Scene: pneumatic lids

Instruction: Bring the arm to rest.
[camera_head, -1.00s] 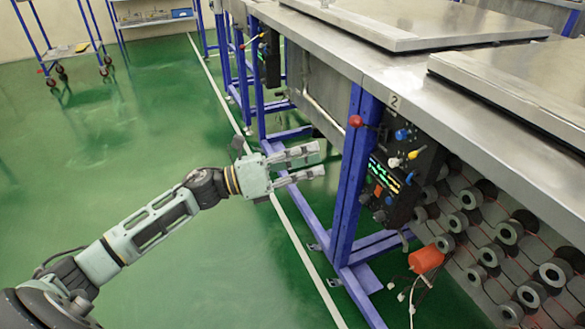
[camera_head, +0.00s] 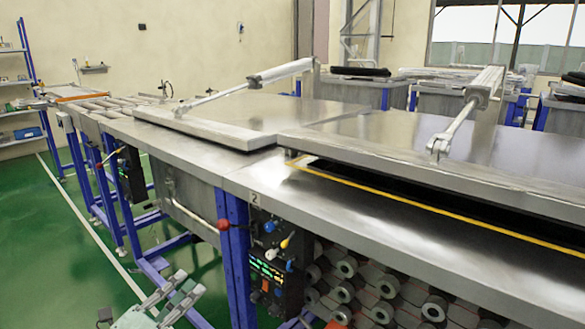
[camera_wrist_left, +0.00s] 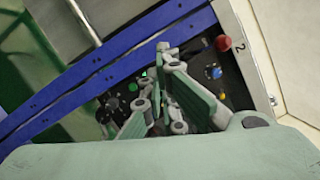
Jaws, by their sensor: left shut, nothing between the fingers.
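My left gripper (camera_head: 190,283) is at the bottom of the head view, in front of the blue frame, left of the control panel (camera_head: 272,262). It is empty and shut, its two fingers pointing up and right. In the left wrist view its fingers (camera_wrist_left: 163,85) show in front of the panel, with no visible contact. The panel carries a red ball knob (camera_head: 222,224), blue, yellow and white knobs and lit green marks. My right gripper is not in view.
The right lid (camera_head: 420,150) stands raised above a dark opening with a yellow edge (camera_head: 440,215). The left lid (camera_head: 215,120) lies low on the steel counter (camera_head: 165,148). A blue leg (camera_head: 236,265) stands close to my left gripper. Green floor (camera_head: 45,260) is clear at left.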

